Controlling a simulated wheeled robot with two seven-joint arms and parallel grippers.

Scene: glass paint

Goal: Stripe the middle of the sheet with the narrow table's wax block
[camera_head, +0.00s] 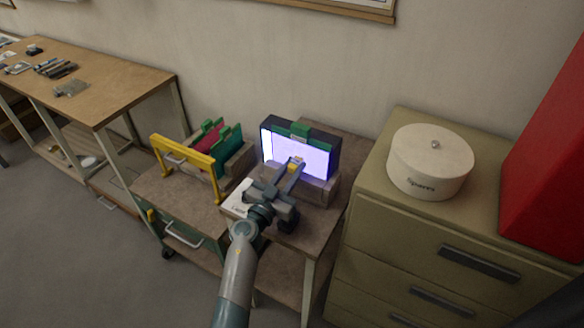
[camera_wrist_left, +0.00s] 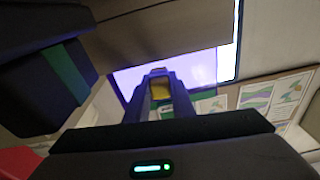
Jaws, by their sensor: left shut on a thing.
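The sheet (camera_head: 284,152) is a bright, pale violet-white lit panel in a dark frame with green clips (camera_head: 299,129), upright on the narrow table (camera_head: 293,250). It also shows behind the fingers in the left wrist view (camera_wrist_left: 207,66). My left gripper (camera_head: 296,165) is in front of the sheet, right of its middle in the head view. It is shut on a small yellow wax block (camera_wrist_left: 160,88), which also shows in the head view (camera_head: 293,168). I cannot tell whether the block touches the sheet. My gripper hides part of the sheet. My right gripper is not in view.
A drawer cabinet (camera_head: 400,235) with a round white tin (camera_head: 430,163) stands close on the right. A white card (camera_head: 237,200) lies beside my gripper.

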